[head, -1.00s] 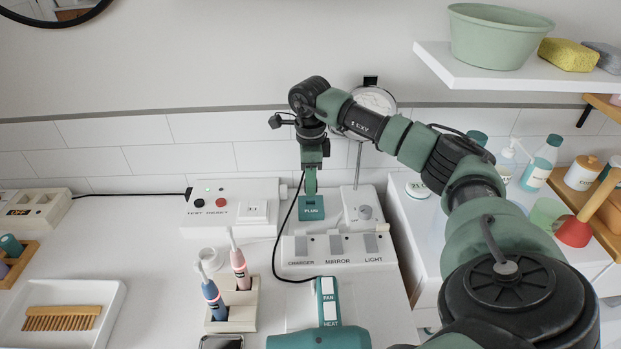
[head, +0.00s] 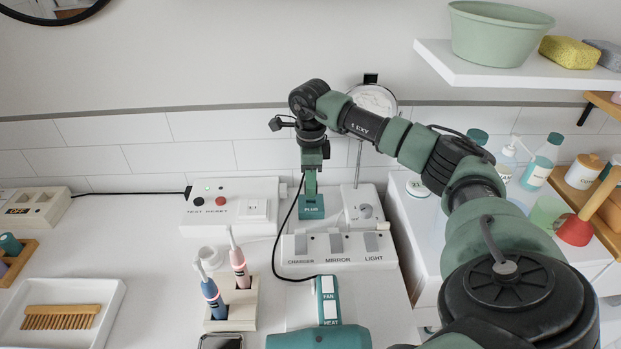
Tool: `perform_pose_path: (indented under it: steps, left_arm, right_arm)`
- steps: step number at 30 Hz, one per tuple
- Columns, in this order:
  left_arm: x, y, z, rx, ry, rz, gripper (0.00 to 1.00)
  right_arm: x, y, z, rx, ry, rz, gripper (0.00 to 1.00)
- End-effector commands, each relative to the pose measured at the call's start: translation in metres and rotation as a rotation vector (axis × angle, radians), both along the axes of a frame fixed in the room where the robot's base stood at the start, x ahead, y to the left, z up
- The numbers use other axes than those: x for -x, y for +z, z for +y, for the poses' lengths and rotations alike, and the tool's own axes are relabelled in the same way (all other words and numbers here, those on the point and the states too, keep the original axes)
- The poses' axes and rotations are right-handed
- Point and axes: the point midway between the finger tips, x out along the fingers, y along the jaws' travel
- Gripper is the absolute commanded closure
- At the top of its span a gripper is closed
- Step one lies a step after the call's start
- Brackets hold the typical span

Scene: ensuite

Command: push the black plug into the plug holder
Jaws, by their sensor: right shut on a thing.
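The teal plug holder (head: 311,211), lettered PLUG, sits at the back left of the white switch panel. My right gripper (head: 311,191) points straight down at it from above, its fingertips at the top of the holder. The gripper is shut on the black plug, which is mostly hidden by the fingers. A black cord (head: 281,242) rises to the fingertips from the counter. I cannot tell how deep the plug sits in the holder. My left gripper is not in view.
The white switch panel (head: 338,265) has switches marked CHARGER, MIRROR and LIGHT. A round mirror (head: 374,99) on a stand is behind my arm. A TEST/RESET box (head: 229,214), toothbrush stand (head: 233,312) and teal hair dryer (head: 318,338) are close by.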

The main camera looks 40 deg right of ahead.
Motion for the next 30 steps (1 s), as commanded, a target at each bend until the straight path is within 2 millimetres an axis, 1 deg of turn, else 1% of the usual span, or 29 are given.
perform_pose_path:
  steps: [30]
  left_arm:
    - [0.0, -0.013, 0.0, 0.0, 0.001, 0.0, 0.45]
  right_arm:
    - [0.0, -0.021, 0.0, 0.0, 0.0, 0.0, 1.0]
